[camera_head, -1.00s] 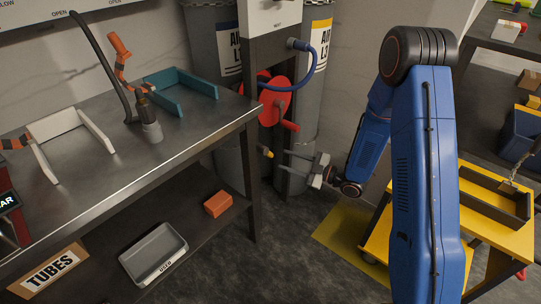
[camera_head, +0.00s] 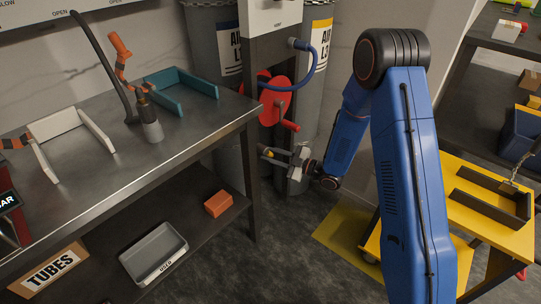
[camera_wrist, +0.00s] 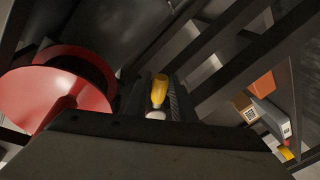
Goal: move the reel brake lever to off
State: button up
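The reel brake lever is a short lever with a yellow grip (camera_head: 268,153), below the red hose reel (camera_head: 275,101). In the wrist view the yellow grip (camera_wrist: 159,90) with a pale base lies between the two dark fingers of my gripper (camera_wrist: 159,97). Narrow gaps seem to show on both sides, so the fingers look open around it. In the head view my gripper (camera_head: 276,156) reaches in from the right at the lever. Any off marking is not visible.
The red reel (camera_wrist: 55,98) is close on the left in the wrist view. A steel bench (camera_head: 185,135) stands left of my gripper, its leg (camera_head: 250,185) near the lever. A blue hose (camera_head: 298,84) hangs above. A yellow cart (camera_head: 475,225) stands to the right.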

grip_shut()
jog(key=shift+s+a+f+m+y, duration=0.15)
jog(key=shift+s+a+f+m, duration=0.1)
jog(key=shift+m, duration=0.4)
jog(key=shift+s+a+f+m+y, duration=0.15)
jog(key=shift+s+m, duration=0.1)
jog(key=shift+m, duration=0.4)
jog(key=shift+s+a+f+m+t, duration=0.15)
jog(key=shift+s+m+t, duration=0.15)
jog(key=shift+m, duration=0.8)
jog(key=o, duration=0.6)
grip_release()
jog(key=shift+c, duration=0.2)
jog(key=v, duration=1.2)
jog(key=shift+f, duration=0.15)
